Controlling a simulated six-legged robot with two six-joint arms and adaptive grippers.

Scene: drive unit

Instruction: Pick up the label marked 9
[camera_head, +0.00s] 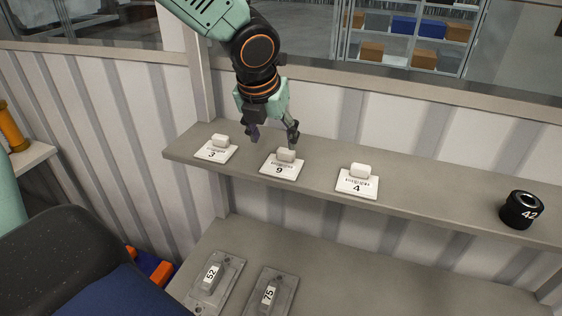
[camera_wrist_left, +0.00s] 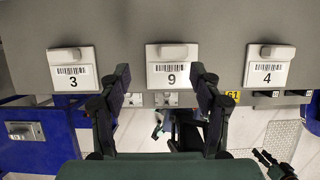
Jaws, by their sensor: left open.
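The label marked 9 (camera_head: 282,167) is a white plate with a raised white grip block, lying on the upper grey shelf between the labels marked 3 (camera_head: 215,153) and 4 (camera_head: 357,184). My left gripper (camera_head: 272,137) is open and empty, at the label marked 9, with its fingers at the label's back side in the head view. In the left wrist view, the label marked 9 (camera_wrist_left: 171,67) shows centred beyond the two spread fingers (camera_wrist_left: 161,85). I cannot tell the exact height of the fingers above it.
A black round part marked 42 (camera_head: 521,210) stands at the right of the shelf (camera_head: 430,190). Grey parts marked 52 (camera_head: 212,276) and 75 (camera_head: 270,292) lie on the lower surface. A ribbed wall runs behind the shelf. A dark chair (camera_head: 60,250) is at lower left.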

